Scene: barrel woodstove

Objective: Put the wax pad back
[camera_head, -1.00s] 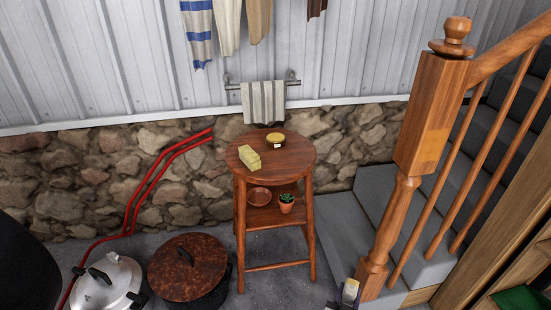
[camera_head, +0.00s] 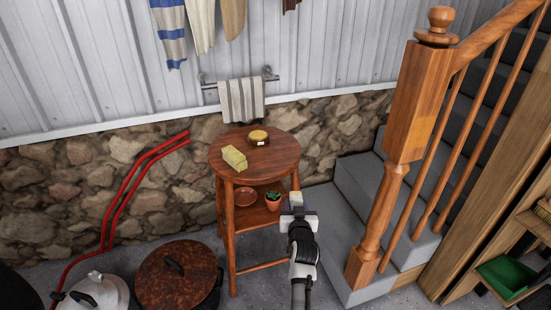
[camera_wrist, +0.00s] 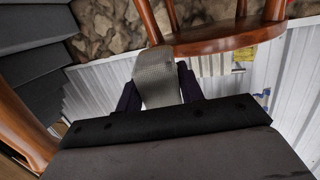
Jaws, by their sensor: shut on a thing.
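My gripper (camera_head: 296,207) is shut on a pale, textured pad that I take to be the wax pad (camera_wrist: 157,78). In the wrist view the pad sticks out between the two dark fingers. In the head view only a small light part of it shows at the gripper's tip. My gripper is in the air at the stool's front right, apart from it and lower than its top in the picture. On the round wooden stool (camera_head: 284,153) stand a small round tin with a yellow top (camera_head: 258,137) and a yellow block (camera_head: 234,158).
The stool's lower shelf holds a brown dish (camera_head: 245,196) and a potted plant (camera_head: 273,200). A wooden newel post (camera_head: 405,125) and grey steps stand to the right. A rusty lidded pot (camera_head: 178,275) is at the lower left. A striped towel (camera_head: 241,100) hangs behind the stool.

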